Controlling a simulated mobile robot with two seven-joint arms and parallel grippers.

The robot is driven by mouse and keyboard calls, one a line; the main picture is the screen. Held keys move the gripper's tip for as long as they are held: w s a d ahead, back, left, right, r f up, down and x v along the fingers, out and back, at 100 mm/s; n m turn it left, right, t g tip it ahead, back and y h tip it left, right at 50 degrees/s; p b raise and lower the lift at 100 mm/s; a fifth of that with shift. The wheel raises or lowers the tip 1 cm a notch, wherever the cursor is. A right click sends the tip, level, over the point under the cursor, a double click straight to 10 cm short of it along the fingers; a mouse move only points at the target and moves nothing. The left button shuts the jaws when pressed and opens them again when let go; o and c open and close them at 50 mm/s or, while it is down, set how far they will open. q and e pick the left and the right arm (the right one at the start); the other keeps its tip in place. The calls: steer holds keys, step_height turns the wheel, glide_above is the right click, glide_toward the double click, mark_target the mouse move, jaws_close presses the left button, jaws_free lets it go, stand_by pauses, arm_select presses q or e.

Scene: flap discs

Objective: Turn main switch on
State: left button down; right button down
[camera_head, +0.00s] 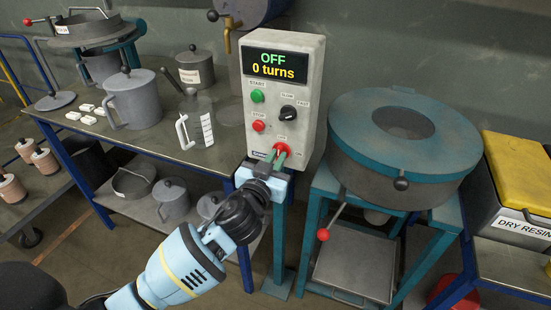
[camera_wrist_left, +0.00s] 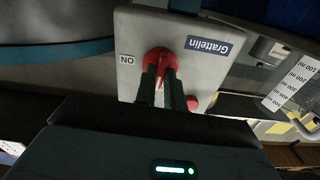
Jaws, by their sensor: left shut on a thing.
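The grey control box (camera_head: 283,95) stands on a teal post and shows "OFF" and "0 turns" on its display (camera_head: 280,66). The red main switch (camera_head: 281,149) is a rotary knob low on its front. In the left wrist view the red knob (camera_wrist_left: 159,60) sits between the two dark fingers of my left gripper (camera_wrist_left: 160,85), which is shut on it. The label beside it reads "ON" upside down, and a "Grattelin" plate is on its other side. My left gripper (camera_head: 276,158) reaches the box from below. My right gripper is not in view.
A green start button (camera_head: 257,96), a red stop button (camera_head: 258,126) and a black speed knob (camera_head: 288,113) sit above the switch. A teal-rimmed round machine (camera_head: 390,165) stands close on the right. A bench with a jug (camera_head: 197,122) and pots is on the left.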

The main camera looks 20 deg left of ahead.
arm_select(q)
steer(key=m+p, duration=0.1)
steer(key=m, duration=0.2)
steer(key=m+p, duration=0.1)
steer(key=m, duration=0.1)
steer(key=shift+m, duration=0.3)
steer(key=shift+d+f+m+p, duration=0.1)
steer(key=shift+m+p, duration=1.65)
steer(key=shift+m, duration=4.05)
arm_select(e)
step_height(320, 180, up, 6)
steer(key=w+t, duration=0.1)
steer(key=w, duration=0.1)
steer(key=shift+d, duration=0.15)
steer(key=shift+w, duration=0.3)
arm_select(q)
steer(key=c, duration=1.5)
jaws_free()
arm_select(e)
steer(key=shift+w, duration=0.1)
